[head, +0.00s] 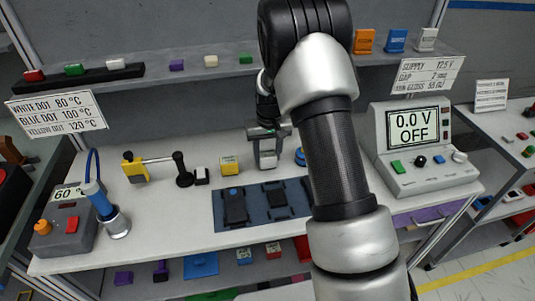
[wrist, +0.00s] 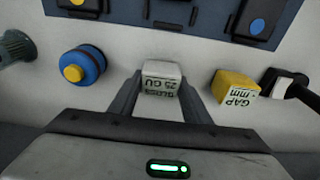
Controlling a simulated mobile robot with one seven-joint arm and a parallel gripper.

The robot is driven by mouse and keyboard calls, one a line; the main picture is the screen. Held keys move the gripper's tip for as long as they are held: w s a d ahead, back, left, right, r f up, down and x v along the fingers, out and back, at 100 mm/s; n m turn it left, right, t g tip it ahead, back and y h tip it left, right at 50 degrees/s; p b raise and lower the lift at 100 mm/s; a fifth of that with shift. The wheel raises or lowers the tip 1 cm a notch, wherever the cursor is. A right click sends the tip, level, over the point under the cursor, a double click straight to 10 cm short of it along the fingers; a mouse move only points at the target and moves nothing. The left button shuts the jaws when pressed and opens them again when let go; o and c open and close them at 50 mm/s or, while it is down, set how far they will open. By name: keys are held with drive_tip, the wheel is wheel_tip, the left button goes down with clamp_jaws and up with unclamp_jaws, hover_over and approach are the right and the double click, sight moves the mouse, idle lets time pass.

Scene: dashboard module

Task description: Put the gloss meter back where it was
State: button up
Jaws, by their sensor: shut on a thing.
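The gloss meter is a small pale grey box (wrist: 161,82) with "GLOSS 25 GU" on its face. It sits between the two fingers of my gripper (wrist: 163,90) in the wrist view. In the head view my gripper (head: 267,137) points down at the back middle of the white bench, with the gloss meter (head: 268,158) under it. My gripper is shut on the gloss meter. The meter is at or just above the bench top; I cannot tell if it touches. The yellow gap gauge (head: 229,165) stands to its left in the head view, and also shows in the wrist view (wrist: 233,87).
A blue round piece with a yellow knob (wrist: 82,66) is on the meter's other side. A dark blue mat (head: 222,222) with black modules lies in front. A display console (head: 425,150) stands at right and a heating station (head: 68,225) at left. Bare bench lies around the meter.

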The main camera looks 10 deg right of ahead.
drive_tip(key=shift+f, duration=0.25)
drive_tip(key=o, duration=1.2)
drive_tip(key=shift+r, duration=0.1)
drive_tip(key=shift+o, duration=0.2)
drive_tip(key=shift+r, duration=0.1)
